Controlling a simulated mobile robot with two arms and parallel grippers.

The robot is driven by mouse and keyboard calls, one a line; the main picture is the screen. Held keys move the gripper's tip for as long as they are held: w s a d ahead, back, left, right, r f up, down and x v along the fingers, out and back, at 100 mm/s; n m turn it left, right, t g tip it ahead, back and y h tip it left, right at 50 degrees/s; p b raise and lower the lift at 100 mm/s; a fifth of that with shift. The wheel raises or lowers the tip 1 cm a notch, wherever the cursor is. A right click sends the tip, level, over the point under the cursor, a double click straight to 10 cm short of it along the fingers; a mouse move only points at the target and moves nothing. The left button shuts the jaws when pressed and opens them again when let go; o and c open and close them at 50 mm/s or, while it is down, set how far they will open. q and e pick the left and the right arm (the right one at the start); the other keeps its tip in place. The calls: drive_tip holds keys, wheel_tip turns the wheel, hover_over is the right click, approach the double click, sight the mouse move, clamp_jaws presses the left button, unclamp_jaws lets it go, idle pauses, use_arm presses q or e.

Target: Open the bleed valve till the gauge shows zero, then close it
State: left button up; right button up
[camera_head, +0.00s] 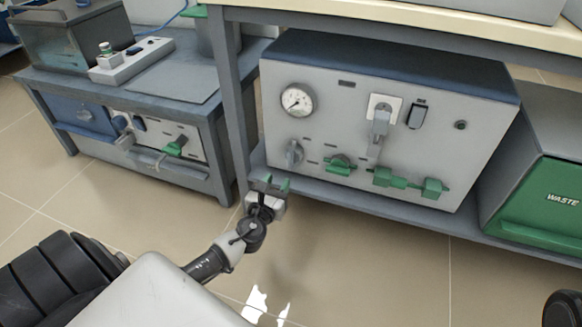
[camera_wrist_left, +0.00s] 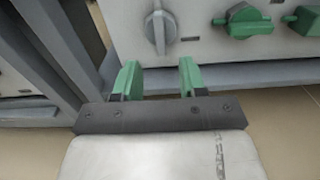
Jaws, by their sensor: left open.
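A grey panel box (camera_head: 330,100) sits on the low shelf under the bench. Its round white gauge (camera_head: 297,100) is at the upper left, with a dark needle too small to read. Below it is a grey knob (camera_head: 294,154), also in the left wrist view (camera_wrist_left: 160,27). Green valve handles sit to its right: one (camera_head: 340,165) near the knob, also in the wrist view (camera_wrist_left: 246,20), and two more (camera_head: 388,178) (camera_head: 433,188). I cannot tell which is the bleed valve. My left gripper (camera_head: 271,184) is open and empty, with green fingertips, below the knob and apart from it.
A green-fronted waste bin (camera_head: 545,205) stands at the right of the shelf. A grey table leg (camera_head: 234,100) rises just left of the box. A second low unit (camera_head: 180,138) stands further left. The tiled floor in front is clear.

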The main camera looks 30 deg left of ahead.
sight(290, 160)
use_arm(q)
drive_tip(key=b+x, duration=0.2)
drive_tip(key=x, duration=0.7)
drive_tip(key=shift+w, duration=0.1)
drive_tip(key=shift+c, duration=0.3)
clamp_jaws()
